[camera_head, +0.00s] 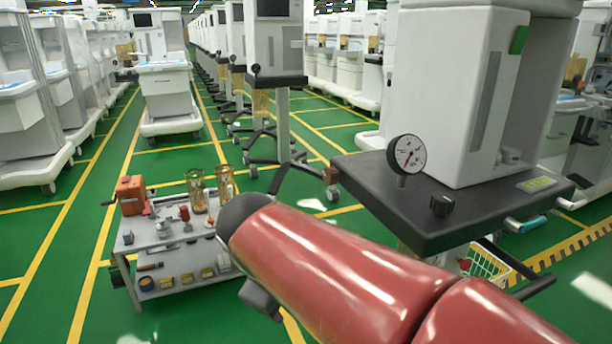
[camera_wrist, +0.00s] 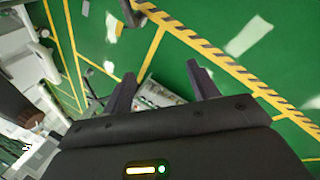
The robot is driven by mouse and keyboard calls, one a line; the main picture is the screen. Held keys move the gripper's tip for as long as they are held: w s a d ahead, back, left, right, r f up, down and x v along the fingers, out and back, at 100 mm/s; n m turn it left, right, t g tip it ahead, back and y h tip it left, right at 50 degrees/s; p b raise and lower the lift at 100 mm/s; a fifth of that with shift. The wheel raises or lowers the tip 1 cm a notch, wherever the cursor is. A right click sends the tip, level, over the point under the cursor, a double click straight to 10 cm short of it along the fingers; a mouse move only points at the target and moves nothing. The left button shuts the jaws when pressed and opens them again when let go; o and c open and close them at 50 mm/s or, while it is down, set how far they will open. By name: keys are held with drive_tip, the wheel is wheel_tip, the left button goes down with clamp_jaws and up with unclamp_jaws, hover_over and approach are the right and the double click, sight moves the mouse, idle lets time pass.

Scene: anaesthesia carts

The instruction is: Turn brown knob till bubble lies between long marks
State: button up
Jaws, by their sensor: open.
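A small reddish-brown knob (camera_head: 331,175) sits at the left edge of the cart's dark top (camera_head: 400,205) in the head view. A yellow-green strip (camera_head: 537,184), perhaps the level vial, lies on the right of that top; its bubble and marks are too small to read. In the wrist view my gripper (camera_wrist: 160,82) is open and empty, with its two dark fingers apart over the green floor. A dark brown rounded thing (camera_wrist: 18,105) shows at the left of that view; I cannot tell whether it is the knob. In the head view my red arm crosses the front and my gripper's fingers cannot be made out.
A grey tool trolley (camera_head: 175,240) stands at left.

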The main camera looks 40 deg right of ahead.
drive_tip(key=w+d+r+n+g+h+b, duration=0.2)
drive_tip(key=w+d+r+n+g+h, duration=0.2)
drive_tip(key=w+d+n+h, duration=0.55)
drive_tip(key=n+g+h+b, duration=0.2)
drive_tip(key=g+h, duration=0.1)
drive_tip(key=h, duration=0.1)
approach(326, 175)
drive_tip(key=d, duration=0.2)
drive_tip(key=x, duration=0.7)
drive_tip(key=shift+s+d, duration=0.15)
drive_tip(key=shift+s, duration=0.15)
drive_tip(key=c, duration=1)
